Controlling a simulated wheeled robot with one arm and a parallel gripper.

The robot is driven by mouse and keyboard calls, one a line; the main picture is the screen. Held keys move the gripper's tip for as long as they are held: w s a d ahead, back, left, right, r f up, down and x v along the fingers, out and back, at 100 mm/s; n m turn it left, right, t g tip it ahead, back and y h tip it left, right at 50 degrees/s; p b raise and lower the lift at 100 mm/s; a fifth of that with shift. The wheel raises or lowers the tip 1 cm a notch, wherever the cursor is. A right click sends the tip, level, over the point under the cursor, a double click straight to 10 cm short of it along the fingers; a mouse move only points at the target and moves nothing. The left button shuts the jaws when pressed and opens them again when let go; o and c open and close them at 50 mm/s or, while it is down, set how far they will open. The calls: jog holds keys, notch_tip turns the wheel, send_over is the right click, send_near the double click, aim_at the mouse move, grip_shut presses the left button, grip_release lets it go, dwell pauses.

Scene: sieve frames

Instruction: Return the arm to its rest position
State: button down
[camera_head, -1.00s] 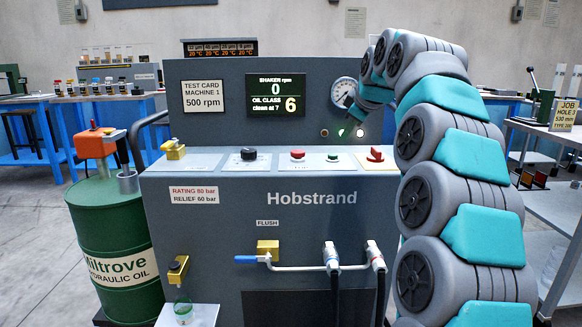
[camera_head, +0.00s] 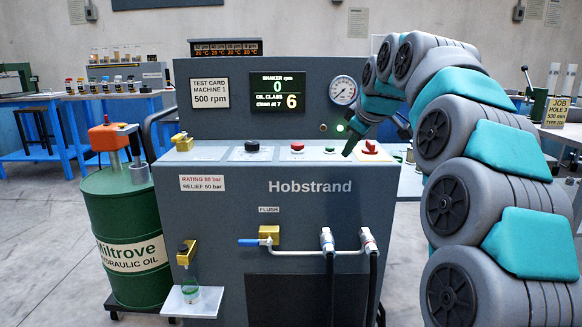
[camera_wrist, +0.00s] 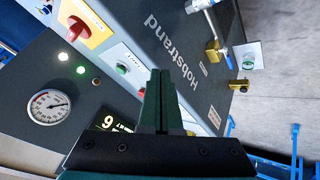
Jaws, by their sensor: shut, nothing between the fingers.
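My gripper (camera_head: 349,150) is in front of the machine's upper panel, above the row of knobs, near the green button (camera_head: 330,150) and the red knob (camera_head: 370,147). In the wrist view its dark green fingers (camera_wrist: 158,95) are together with nothing between them. My teal and grey arm reaches in from the right and arches over toward the machine (camera_head: 225,235). The display (camera_head: 279,92) shows shaker rpm 0 and oil class 6.
A green oil drum (camera_head: 120,225) stands left of the machine. A small shelf (camera_head: 193,302) with a glass jar (camera_head: 191,289) sticks out at lower left. Hoses (camera_head: 330,285) hang from the front. A side table with a job card (camera_head: 557,111) is at right.

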jog(key=s+f+m+g, duration=0.3)
jog(key=s+f, duration=0.7)
jog(key=s, duration=0.6)
jog(key=s+f+m+g+h, duration=0.1)
jog(key=s+f+m+g, duration=0.2)
jog(key=s+f, duration=0.7)
jog(key=s+d+f+m+g+h, duration=0.1)
jog(key=s+f+m+g, duration=0.2)
jog(key=s+f, duration=0.7)
jog(key=s+m, duration=0.1)
jog(key=s, duration=1.2)
jog(key=shift+s+f+g, duration=0.15)
jog(key=shift+s+g, duration=0.1)
jog(key=shift+g, duration=0.05)
jog(key=shift+d, duration=0.1)
